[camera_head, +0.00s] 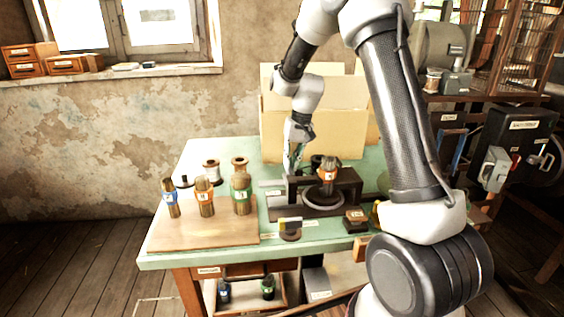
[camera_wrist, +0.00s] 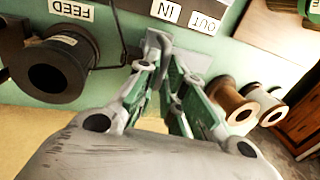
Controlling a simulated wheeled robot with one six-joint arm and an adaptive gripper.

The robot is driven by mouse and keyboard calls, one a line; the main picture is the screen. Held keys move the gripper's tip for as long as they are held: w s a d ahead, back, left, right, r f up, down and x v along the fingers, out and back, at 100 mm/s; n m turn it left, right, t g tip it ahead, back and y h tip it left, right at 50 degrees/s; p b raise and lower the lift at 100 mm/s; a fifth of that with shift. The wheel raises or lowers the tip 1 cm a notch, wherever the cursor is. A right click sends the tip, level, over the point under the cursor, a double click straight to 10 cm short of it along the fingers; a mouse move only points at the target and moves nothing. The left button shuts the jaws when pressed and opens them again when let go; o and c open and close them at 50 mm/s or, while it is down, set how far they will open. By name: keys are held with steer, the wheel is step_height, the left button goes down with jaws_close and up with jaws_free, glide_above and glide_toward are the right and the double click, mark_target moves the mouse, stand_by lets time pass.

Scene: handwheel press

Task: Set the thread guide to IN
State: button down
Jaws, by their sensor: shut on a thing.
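My gripper (camera_head: 294,162) reaches down to the table just left of the dark press (camera_head: 345,190). In the wrist view my gripper (camera_wrist: 163,55) is shut on the thread guide, whose handle is mostly hidden between the fingers. A grey plate (camera_wrist: 196,58) lies beside the fingertips, extending to the right. The upside-down IN label (camera_wrist: 166,10) is just beyond the fingertips, with the OUT label (camera_wrist: 205,23) to its right. The fingers are nearer IN. The guide's exact setting cannot be told.
A dark spool by the FEED label (camera_wrist: 72,11) stands left of the fingers in the wrist view; brown spools (camera_wrist: 232,103) stand right. Labelled bobbins (camera_head: 241,194) stand on a wooden board (camera_head: 200,236). A cardboard box (camera_head: 340,130) is behind the gripper.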

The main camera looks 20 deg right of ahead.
steer(key=shift+d, duration=0.2)
steer(key=c, duration=1.5)
jaws_free()
steer(key=shift+d, duration=0.1)
steer(key=r, duration=0.4)
steer(key=d+r, duration=0.1)
steer(key=r, duration=0.3)
steer(key=d+r, duration=0.1)
steer(key=r, duration=0.2)
steer(key=shift+s+d+r, duration=0.1)
steer(key=shift+s+r, duration=0.15)
steer(key=shift+r, duration=0.15)
steer(key=shift+s, duration=0.1)
steer(key=s+d+r+n+t+h, duration=0.1)
steer(key=s+r, duration=0.3)
steer(key=s, duration=0.8)
steer(key=s+d+r+n+t+h, duration=0.15)
steer(key=s+r, duration=0.35)
steer(key=s, duration=0.7)
steer(key=shift+t, duration=0.75)
steer(key=s+f, duration=0.1)
steer(key=s, duration=0.2)
steer(key=s+f, duration=0.1)
steer(key=s, duration=0.2)
steer(key=s+d+f, duration=0.1)
steer(key=s, duration=0.2)
steer(key=shift+f, duration=0.25)
